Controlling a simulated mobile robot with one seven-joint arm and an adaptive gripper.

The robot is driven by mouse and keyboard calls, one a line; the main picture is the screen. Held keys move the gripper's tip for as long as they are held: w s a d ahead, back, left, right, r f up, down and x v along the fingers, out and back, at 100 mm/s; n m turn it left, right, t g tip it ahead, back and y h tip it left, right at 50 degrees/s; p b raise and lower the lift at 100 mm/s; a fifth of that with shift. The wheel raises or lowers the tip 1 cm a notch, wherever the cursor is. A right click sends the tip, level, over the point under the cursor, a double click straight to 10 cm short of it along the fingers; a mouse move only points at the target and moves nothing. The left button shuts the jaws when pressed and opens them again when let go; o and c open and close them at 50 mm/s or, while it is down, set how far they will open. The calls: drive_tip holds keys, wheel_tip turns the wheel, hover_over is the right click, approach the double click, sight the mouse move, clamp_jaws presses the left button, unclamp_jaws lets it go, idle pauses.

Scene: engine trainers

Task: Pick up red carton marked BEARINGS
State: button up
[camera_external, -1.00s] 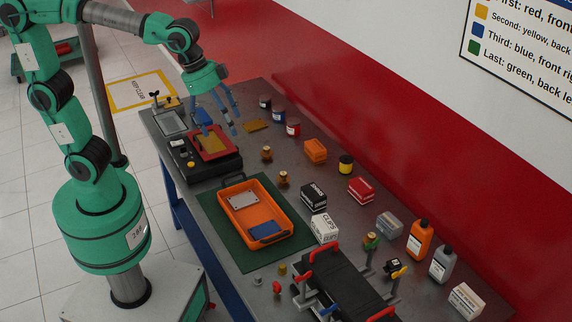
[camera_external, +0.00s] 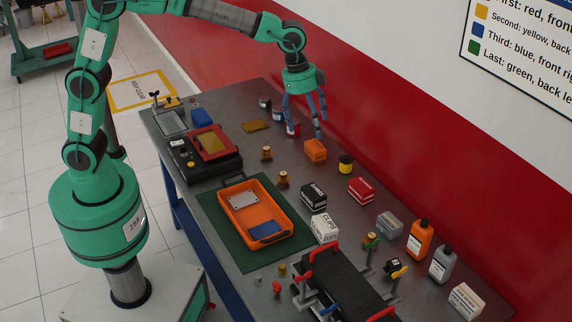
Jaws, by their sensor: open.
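The red carton (camera_external: 361,190) stands on the grey bench, right of the black carton and in front of the red wall band. It has white lettering too small to read. My gripper (camera_external: 306,134) is open and empty above the bench. It is up and to the left of the red carton, near the orange box, with its fingers pointing down. Nothing hides the red carton.
Near the red carton are a yellow-and-black jar (camera_external: 346,164), an orange box (camera_external: 315,150), a black carton (camera_external: 313,196) and a white CLIPS carton (camera_external: 324,229). An orange tray (camera_external: 283,213) sits on a green mat (camera_external: 225,231). Bottles (camera_external: 419,239) stand at the right.

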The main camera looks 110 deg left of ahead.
drive_tip(key=w+a+f+m+p, duration=0.2)
drive_tip(key=w+a+f+p, duration=0.1)
drive_tip(key=w+a+f, duration=0.7)
drive_tip(key=m+g+h+p, duration=0.1)
drive_tip(key=m+p, duration=0.1)
hover_over(359, 185)
drive_tip(key=s+a, duration=0.1)
drive_tip(key=a, duration=0.1)
wheel_tip(359, 185, down, 14)
drive_tip(key=shift+d+f, duration=0.2)
drive_tip(key=shift+f, duration=0.1)
drive_tip(key=shift+n, duration=0.3)
drive_tip(key=f, duration=0.5)
drive_tip(key=d+f, duration=0.1)
drive_tip(key=f, duration=0.2)
drive_tip(key=shift+w+f, duration=0.15)
drive_tip(key=shift+w, duration=0.25)
drive_tip(key=shift+w+d+f+b, duration=0.1)
drive_tip(key=shift+d+f+b, duration=0.1)
drive_tip(key=shift+f, duration=0.65)
drive_tip(key=shift+w+d+f+b, duration=0.1)
drive_tip(key=shift+f+b, duration=0.05)
drive_tip(key=shift+f, duration=0.7)
drive_tip(key=shift+w+d+f+b, duration=0.1)
drive_tip(key=shift+f+b, duration=0.1)
drive_tip(key=shift+f, duration=0.65)
drive_tip(key=shift+f, duration=0.25)
